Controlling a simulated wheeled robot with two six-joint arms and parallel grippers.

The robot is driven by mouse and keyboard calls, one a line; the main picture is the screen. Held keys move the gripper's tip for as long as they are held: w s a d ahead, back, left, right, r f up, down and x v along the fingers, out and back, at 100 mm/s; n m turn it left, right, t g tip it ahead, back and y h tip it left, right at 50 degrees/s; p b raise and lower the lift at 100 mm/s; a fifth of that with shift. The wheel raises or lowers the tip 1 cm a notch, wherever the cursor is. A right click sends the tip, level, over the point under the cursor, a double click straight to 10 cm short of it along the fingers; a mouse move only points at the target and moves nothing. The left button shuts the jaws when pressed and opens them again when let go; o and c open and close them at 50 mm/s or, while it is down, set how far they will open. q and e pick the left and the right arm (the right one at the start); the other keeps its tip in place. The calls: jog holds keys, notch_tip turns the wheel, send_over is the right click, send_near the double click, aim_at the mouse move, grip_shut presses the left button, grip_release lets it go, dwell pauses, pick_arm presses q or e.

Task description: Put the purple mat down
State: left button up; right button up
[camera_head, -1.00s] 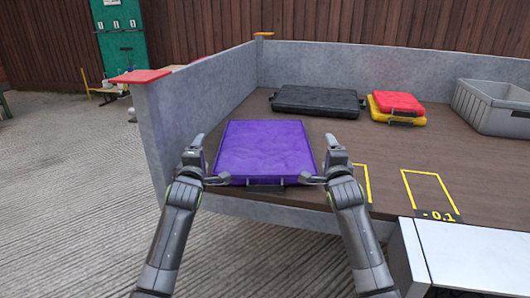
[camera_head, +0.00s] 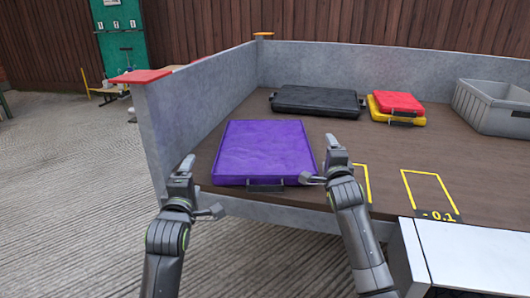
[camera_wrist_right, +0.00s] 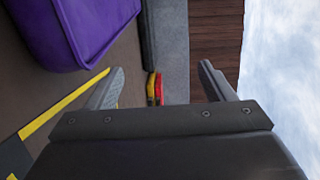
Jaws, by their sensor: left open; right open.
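The purple mat (camera_head: 264,150) lies flat on the brown tabletop (camera_head: 300,197), near its front left corner, with a dark handle (camera_head: 265,186) on its front edge. It also shows at the upper left of the right wrist view (camera_wrist_right: 80,28). My left gripper (camera_head: 203,190) is open and empty, left of the mat's front left corner and apart from it. My right gripper (camera_head: 319,177) is open close to the mat's front right corner. In the right wrist view its two fingers (camera_wrist_right: 160,85) are spread with nothing between them; whether one touches the mat I cannot tell.
A black case (camera_head: 317,101) lies behind the mat. A red case (camera_head: 397,103) lies on a yellow one (camera_head: 410,121) to its right. A grey bin (camera_head: 495,105) stands at the far right. Grey walls (camera_head: 205,100) edge the table left and back. Yellow outlines mark the tabletop at right.

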jog(key=s, duration=1.2)
jog(key=shift+s+f, duration=0.1)
